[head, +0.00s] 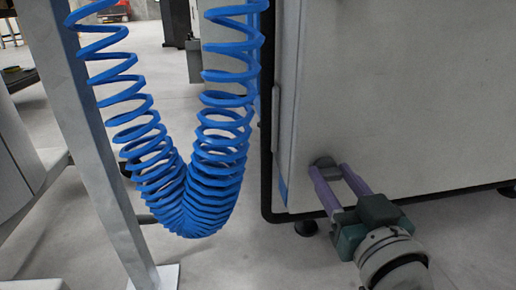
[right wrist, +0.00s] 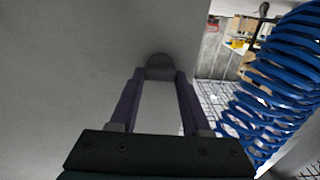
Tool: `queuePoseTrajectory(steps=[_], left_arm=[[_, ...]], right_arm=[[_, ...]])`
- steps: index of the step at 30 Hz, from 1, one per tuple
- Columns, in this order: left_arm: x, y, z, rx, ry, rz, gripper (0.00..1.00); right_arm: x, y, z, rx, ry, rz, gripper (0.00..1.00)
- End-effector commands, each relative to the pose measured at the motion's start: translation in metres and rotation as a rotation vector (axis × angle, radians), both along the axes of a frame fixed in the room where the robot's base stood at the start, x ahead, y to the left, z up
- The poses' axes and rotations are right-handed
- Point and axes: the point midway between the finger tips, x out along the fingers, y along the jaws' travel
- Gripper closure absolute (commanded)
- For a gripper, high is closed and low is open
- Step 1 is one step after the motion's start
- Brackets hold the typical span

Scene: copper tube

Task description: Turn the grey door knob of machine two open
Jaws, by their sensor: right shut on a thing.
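The grey door knob (head: 324,162) sits low on the left side of the pale machine door (head: 400,110) in the head view. My right gripper (head: 334,168) reaches it from the front, its two purple fingers on either side of the knob. The right wrist view shows the round dark grey knob (right wrist: 159,66) between the tips of the right gripper (right wrist: 159,74), which is shut on it. The fingers partly hide the knob's sides, and its turn angle cannot be told. The door looks closed against its frame. My left gripper is not in view.
A blue coiled hose (head: 190,190) hangs just left of the machine; it also fills the right of the right wrist view (right wrist: 275,90). A grey post (head: 100,150) stands further left. The floor (head: 230,260) below the hose is clear.

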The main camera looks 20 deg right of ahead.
Motion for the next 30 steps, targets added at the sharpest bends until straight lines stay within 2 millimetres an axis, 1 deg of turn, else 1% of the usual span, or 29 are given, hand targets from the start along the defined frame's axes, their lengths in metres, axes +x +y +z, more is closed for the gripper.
queuePoseTrajectory(steps=[5,11,21,30], left_arm=[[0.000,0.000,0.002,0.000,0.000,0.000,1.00],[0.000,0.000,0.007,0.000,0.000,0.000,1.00],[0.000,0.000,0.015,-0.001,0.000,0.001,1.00],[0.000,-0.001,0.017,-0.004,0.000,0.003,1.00]], right_arm=[[0.000,0.000,0.001,0.041,-0.010,0.000,1.00],[0.000,-0.001,0.001,0.157,-0.037,0.001,1.00],[-0.001,-0.002,0.000,0.457,-0.108,0.001,1.00],[-0.001,-0.004,-0.001,0.733,-0.175,0.000,1.00]])
